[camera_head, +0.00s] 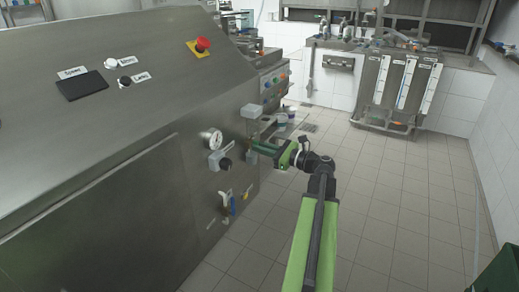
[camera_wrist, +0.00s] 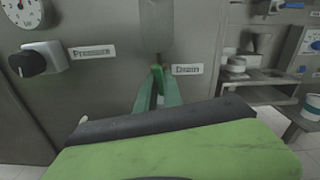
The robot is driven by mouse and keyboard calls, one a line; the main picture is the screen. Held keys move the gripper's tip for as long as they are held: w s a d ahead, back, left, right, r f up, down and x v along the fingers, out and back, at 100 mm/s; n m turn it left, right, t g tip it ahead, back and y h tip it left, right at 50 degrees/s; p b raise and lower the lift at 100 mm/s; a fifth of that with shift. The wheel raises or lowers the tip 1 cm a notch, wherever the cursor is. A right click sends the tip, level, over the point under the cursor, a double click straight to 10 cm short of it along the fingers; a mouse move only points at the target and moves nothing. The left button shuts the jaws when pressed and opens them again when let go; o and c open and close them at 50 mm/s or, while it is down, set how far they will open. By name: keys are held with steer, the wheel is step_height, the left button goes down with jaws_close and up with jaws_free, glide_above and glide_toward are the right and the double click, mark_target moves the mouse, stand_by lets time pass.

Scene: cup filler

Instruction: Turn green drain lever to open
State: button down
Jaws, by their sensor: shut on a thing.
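My gripper (camera_head: 254,147) reaches the side of the steel machine (camera_head: 130,130) from the right. In the wrist view its green fingers (camera_wrist: 157,74) come together just left of the "Drain" label (camera_wrist: 187,69). They are shut on the green drain lever, at the machine's front panel. The lever is mostly hidden between the fingers, and its green is hard to tell from theirs. A small brownish pivot shows just above the fingertips. I cannot tell the lever's angle.
A black pressure knob (camera_wrist: 28,63) and a gauge (camera_head: 211,138) sit left of the gripper. A red emergency button (camera_head: 202,45) is above. The tiled floor (camera_head: 400,190) to the right is clear.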

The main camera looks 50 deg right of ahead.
steer(key=shift+f+m, duration=0.15)
steer(key=shift+m, duration=0.85)
steer(key=shift+a, duration=0.1)
steer(key=c, duration=1.5)
jaws_free()
steer(key=v, duration=1.7)
steer(key=shift+s, duration=0.2)
steer(key=shift+s, duration=0.1)
